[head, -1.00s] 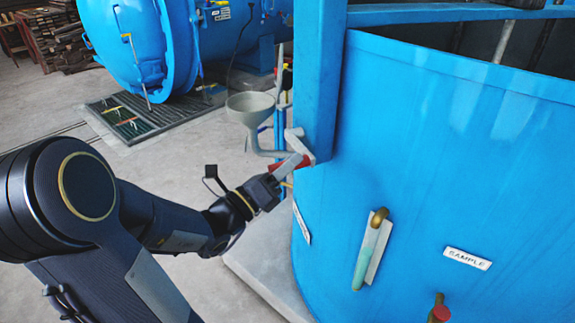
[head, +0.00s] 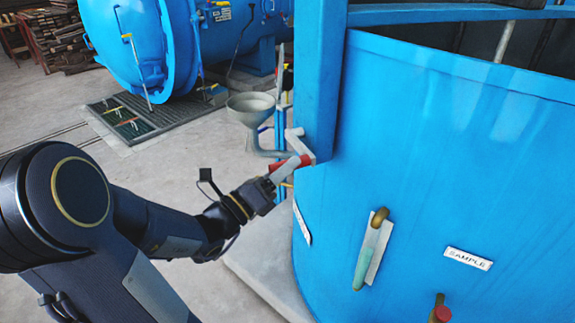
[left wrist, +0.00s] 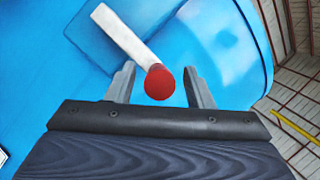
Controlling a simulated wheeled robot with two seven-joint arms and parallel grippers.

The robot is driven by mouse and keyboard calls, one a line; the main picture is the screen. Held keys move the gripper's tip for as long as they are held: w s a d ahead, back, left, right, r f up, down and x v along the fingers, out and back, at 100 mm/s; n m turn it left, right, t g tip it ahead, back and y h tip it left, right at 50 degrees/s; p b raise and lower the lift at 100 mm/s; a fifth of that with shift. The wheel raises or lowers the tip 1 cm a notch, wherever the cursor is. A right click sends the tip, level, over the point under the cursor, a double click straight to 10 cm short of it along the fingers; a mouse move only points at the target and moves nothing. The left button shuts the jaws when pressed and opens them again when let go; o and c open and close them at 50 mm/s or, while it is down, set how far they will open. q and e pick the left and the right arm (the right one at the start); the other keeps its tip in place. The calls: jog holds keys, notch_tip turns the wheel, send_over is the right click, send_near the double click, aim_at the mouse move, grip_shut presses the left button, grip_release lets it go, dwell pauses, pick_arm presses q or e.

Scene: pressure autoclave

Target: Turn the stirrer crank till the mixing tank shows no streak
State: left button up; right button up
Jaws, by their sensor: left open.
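The mixing tank (head: 420,170) is the large blue vessel at the right of the head view. The stirrer crank (head: 298,142) is a pale arm with a red grip, on the blue post at the tank's left edge. In the left wrist view the crank arm (left wrist: 122,32) slants down to the round red grip end (left wrist: 159,82). My left gripper (head: 282,174) is open at the grip, with one finger on each side and visible gaps. A sight tube (head: 367,254) with greenish content is on the tank front; I cannot make out a streak. My right gripper is not in view.
A grey funnel (head: 250,105) stands just behind the crank. A SAMPLE label (head: 468,258) and a red-handled valve (head: 440,312) are on the tank. A blue autoclave (head: 150,45) lies at the back left.

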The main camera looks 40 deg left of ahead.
pick_arm(q)
jog(key=b+v, duration=0.1)
jog(key=v, duration=0.5)
jog(key=shift+s, duration=0.25)
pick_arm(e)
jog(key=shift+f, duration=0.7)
